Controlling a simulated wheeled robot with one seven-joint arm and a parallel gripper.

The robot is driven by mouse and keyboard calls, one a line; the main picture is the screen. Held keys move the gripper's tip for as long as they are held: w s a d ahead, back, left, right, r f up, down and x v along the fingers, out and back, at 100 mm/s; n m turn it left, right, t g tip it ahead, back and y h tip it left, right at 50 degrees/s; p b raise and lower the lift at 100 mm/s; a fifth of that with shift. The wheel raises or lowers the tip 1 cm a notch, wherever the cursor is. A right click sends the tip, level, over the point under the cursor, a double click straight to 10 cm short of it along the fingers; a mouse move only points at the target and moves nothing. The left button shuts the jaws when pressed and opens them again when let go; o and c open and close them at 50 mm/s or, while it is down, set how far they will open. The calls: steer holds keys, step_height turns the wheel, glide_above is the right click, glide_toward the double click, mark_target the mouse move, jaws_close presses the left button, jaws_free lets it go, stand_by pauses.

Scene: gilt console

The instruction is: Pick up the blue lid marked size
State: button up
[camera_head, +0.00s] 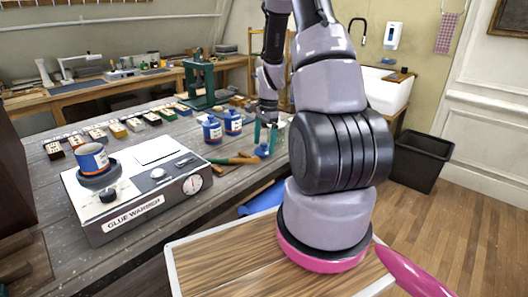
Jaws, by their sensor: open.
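My gripper (265,138) points down over the workbench, with its teal fingers apart. A small blue thing (262,151), perhaps a lid, is at the bench just below the fingertips. It is too small to read any marking on it or to tell whether the fingers touch it. Two blue jars with pale labels, a nearer jar (212,130) and a farther jar (233,122), stand just left of my gripper. A third blue jar (93,158) with an orange-and-white band sits on the glue warmer (150,212). My arm hides part of the bench on the right.
Wooden-handled tools (232,160) lie close left of the blue thing. A green press (203,85) and a row of small boxes (135,124) stand behind. A black bin (422,160) and a white sink (383,90) are at the right.

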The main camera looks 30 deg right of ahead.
steer(key=shift+a+f, duration=0.1)
steer(key=shift+f, duration=0.6)
steer(key=c, duration=1.1)
